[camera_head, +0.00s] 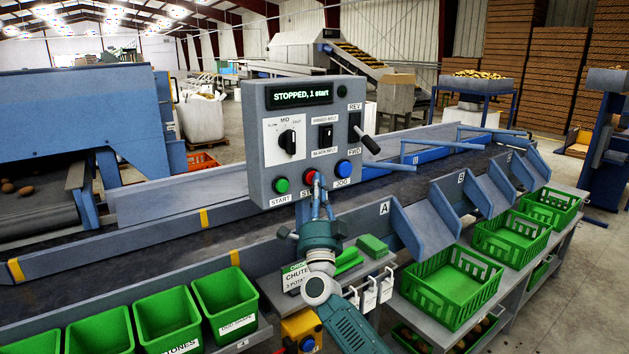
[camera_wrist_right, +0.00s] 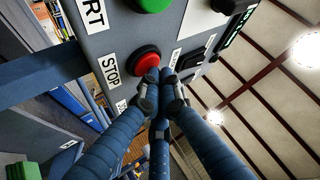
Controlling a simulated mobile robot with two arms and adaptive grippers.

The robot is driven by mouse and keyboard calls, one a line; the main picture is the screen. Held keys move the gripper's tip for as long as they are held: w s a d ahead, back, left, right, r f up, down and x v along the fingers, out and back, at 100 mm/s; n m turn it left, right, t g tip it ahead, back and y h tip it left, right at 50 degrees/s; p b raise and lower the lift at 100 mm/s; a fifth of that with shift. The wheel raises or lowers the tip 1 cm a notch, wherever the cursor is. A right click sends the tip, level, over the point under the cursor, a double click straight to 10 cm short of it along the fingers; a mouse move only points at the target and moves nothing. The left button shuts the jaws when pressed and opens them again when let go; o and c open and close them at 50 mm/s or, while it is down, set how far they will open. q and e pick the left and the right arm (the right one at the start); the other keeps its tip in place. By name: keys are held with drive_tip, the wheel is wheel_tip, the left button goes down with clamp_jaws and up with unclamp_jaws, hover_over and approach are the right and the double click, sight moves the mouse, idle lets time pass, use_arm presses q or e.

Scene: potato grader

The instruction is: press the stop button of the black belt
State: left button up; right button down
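The grey control panel (camera_head: 258,130) stands above the belt; its display (camera_head: 298,94) reads "STOPPED, 1 start". The red stop button (camera_head: 310,176) sits low on the panel between the green start button (camera_head: 281,185) and the blue jog button (camera_head: 343,168). My right gripper (camera_head: 317,187) is in front of it, with its fingertips brought together and nothing between them. In the wrist view the fingertips (camera_wrist_right: 162,88) are close beside the red button (camera_wrist_right: 144,60); I cannot tell whether they touch it. The black belt (camera_head: 150,250) runs below. My left gripper is out of view.
The panel also has a speed knob (camera_head: 288,141), a belt selector switch (camera_head: 326,134) and a REV/FWD lever (camera_head: 368,141). Green bins (camera_head: 225,297) stand at front left and green crates (camera_head: 455,287) at right. A yellow box with a blue button (camera_head: 302,328) is below my wrist.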

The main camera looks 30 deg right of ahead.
drive_tip(key=shift+s+p, duration=0.65)
drive_tip(key=shift+s, duration=0.2)
drive_tip(key=s+p, duration=0.2)
drive_tip(key=s, duration=0.1)
drive_tip(key=s+p, duration=0.1)
drive_tip(key=s, duration=0.1)
drive_tip(key=shift+d, duration=0.25)
idle(0.4)
